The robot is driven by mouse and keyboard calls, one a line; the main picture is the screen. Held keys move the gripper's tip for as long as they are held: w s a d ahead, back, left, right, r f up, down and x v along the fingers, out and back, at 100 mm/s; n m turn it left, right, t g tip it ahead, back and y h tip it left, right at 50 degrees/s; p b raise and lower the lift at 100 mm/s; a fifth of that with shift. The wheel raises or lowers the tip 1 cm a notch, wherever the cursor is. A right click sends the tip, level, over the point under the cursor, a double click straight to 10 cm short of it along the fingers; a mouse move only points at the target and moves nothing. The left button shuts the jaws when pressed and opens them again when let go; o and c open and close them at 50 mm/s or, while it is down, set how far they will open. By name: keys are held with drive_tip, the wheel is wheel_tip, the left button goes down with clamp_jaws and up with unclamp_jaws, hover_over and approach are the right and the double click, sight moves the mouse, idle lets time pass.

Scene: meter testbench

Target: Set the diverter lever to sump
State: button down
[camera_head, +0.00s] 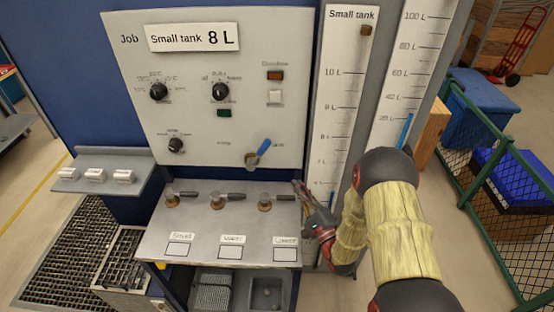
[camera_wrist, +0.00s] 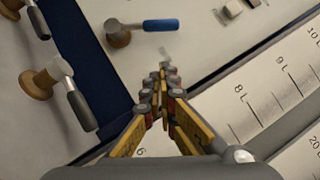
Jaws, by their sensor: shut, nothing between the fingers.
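The diverter lever (camera_head: 264,147) is on the lower right of the white panel. It has a brass-coloured hub and a blue handle that points up and to the right, towards a small blurred label. Another small label, hard to read, is left of the hub. In the wrist view the blue handle (camera_wrist: 160,25) lies above my fingertips, with its hub to the left. My gripper (camera_wrist: 163,68) is shut and empty, apart from the lever. In the head view my gripper (camera_head: 299,188) is below and right of the lever, by the shelf's right end.
Three brass valves with grey handles, one being the right valve (camera_head: 265,202), stand on the shelf (camera_head: 200,228) below the panel. The tall small-tank scale (camera_head: 340,100) is close right of my gripper. Knobs (camera_head: 220,92) are higher on the panel. The space before the lever looks clear.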

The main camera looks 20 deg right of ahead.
sight(259, 154)
idle(0.3)
drive_tip(key=x, duration=0.4)
drive_tip(key=a+x, duration=0.1)
drive_tip(key=x, duration=0.3)
drive_tip(key=s+a+r+x, duration=0.1)
drive_tip(key=x, duration=0.4)
drive_tip(key=shift+a+r+b, duration=0.1)
drive_tip(key=shift+a+b, duration=0.1)
drive_tip(key=shift+b, duration=0.1)
drive_tip(key=shift+a+r+n+g+p, duration=0.2)
drive_tip(key=shift+r+n+g+p, duration=0.1)
drive_tip(key=shift+n, duration=0.2)
